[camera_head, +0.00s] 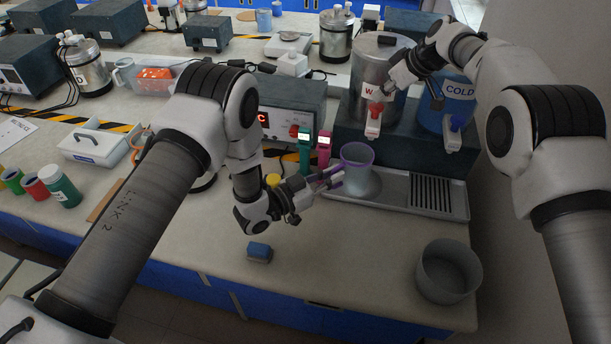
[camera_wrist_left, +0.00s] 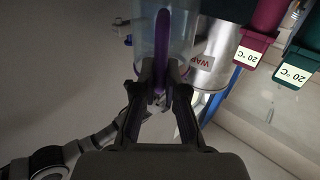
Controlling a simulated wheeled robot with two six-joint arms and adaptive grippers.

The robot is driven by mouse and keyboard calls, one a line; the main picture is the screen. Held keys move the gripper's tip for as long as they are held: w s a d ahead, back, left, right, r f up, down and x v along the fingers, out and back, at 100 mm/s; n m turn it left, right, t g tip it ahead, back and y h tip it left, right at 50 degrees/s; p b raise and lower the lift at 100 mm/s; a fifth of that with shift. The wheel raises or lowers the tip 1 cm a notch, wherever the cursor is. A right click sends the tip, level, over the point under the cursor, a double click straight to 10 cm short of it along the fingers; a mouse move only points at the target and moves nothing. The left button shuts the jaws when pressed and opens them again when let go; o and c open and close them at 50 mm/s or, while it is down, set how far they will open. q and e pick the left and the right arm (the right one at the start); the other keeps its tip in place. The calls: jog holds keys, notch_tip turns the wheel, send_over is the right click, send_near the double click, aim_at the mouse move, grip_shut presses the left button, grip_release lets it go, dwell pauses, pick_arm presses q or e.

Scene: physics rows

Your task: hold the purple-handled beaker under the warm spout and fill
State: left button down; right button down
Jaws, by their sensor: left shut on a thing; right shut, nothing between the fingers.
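The purple-handled beaker (camera_head: 356,177) is clear with a purple rim and looks upright. My left gripper (camera_head: 334,180) is shut on its purple handle (camera_wrist_left: 162,55), with a finger on each side. The beaker is at the left end of the drip tray, below and slightly left of the warm spout (camera_head: 374,122); I cannot tell whether it touches the tray. No liquid is clearly visible in it. The warm urn (camera_head: 368,75) is metal with a red tap. My right gripper (camera_head: 386,88) is shut and empty, close above the red tap; contact is unclear.
The drip tray (camera_head: 395,197) has a dark grille on its right. The blue cold urn (camera_head: 430,118) with its spout (camera_head: 453,136) stands right of the warm one. Teal (camera_head: 305,155) and magenta (camera_head: 323,152) devices stand left of the beaker. A grey pot (camera_head: 448,285) sits at front right.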

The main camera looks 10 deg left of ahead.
jog(key=shift+a, duration=0.15)
pick_arm(q)
jog(key=w+a+f+m+g+h, duration=0.1)
jog(key=w+a+f, duration=0.15)
jog(key=a, duration=0.25)
jog(key=shift+f+x, duration=0.2)
jog(key=shift+x, duration=4.4)
jog(key=shift+s+d, duration=0.15)
jog(key=shift+s, duration=0.05)
pick_arm(e)
jog(key=shift+f, duration=0.1)
jog(key=shift+f, duration=1.15)
dwell(1.3)
